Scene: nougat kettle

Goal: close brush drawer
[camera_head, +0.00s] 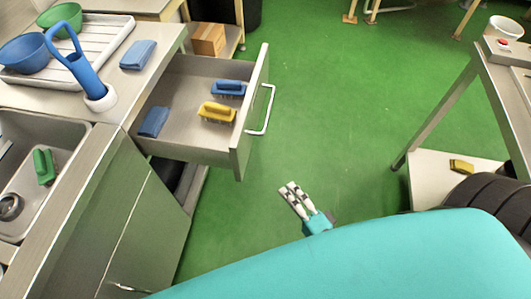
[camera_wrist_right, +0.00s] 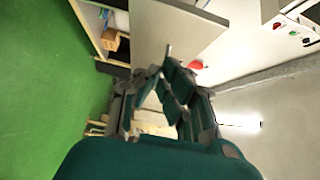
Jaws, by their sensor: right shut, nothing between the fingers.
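The brush drawer (camera_head: 185,115) stands pulled out from the steel counter on the left in the head view. It holds a blue brush (camera_head: 229,88), a yellow brush (camera_head: 217,112) and a folded blue cloth (camera_head: 153,122). Its front carries a white bar handle (camera_head: 263,112) on the outer side. My right gripper (camera_head: 291,189) is shut and empty, in front of the drawer and lower right of the handle, apart from both. The right wrist view shows its fingers (camera_wrist_right: 178,75) close up. My left gripper is not in view.
A sink (camera_head: 60,160) with a green brush (camera_head: 43,166) lies at the left. A draining tray (camera_head: 100,45) with bowls stands on the counter. A table frame with a lower shelf (camera_head: 425,180) is at the right. Green floor (camera_head: 330,110) is clear between.

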